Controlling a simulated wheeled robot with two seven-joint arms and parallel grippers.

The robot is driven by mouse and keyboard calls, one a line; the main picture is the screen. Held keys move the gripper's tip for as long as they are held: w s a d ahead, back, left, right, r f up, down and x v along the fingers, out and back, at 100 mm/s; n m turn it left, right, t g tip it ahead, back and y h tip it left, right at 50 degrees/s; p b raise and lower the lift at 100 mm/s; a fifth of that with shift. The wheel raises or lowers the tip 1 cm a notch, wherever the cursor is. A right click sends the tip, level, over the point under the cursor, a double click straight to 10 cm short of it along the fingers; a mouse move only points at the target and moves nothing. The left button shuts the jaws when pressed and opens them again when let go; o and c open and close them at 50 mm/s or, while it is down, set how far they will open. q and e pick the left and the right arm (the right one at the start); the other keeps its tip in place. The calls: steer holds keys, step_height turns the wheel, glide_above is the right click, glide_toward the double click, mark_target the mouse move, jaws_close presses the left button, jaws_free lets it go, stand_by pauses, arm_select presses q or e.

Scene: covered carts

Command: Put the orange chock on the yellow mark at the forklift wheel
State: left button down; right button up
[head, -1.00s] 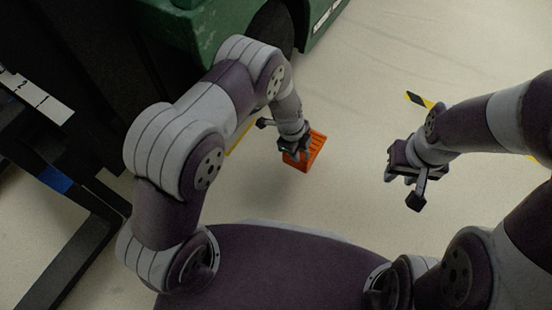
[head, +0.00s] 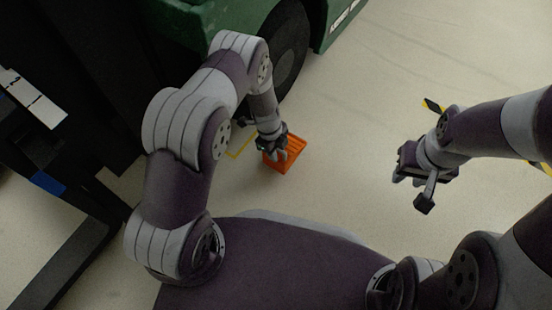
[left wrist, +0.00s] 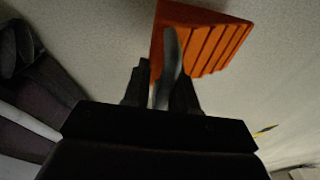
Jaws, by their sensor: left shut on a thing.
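The orange chock (head: 288,156) is a ribbed wedge at my left gripper (head: 272,145), low near the floor. In the left wrist view the chock (left wrist: 222,42) lies just beyond the fingers (left wrist: 161,85), which are shut on a grey handle-like piece (left wrist: 170,55) in front of it. The yellow mark (head: 238,152) shows as a thin line on the floor left of the chock, partly hidden by my left arm. The black forklift wheel (head: 288,50) stands behind the left gripper. My right gripper (head: 412,190) hangs apart at the right; its jaw opening is unclear.
The green forklift body (head: 190,22) fills the upper left. Dark forklift structure (head: 100,70) and a black frame with blue tape (head: 48,182) stand at the left. A black-and-yellow floor stripe (head: 432,105) lies at the right. The floor between is clear.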

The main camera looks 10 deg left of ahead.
arm_select(q)
step_height(320, 180, down, 4)
steer(key=b, duration=0.3)
steer(key=shift+w, duration=0.1)
steer(key=shift+r, duration=0.1)
steer(key=c, duration=0.9)
jaws_free()
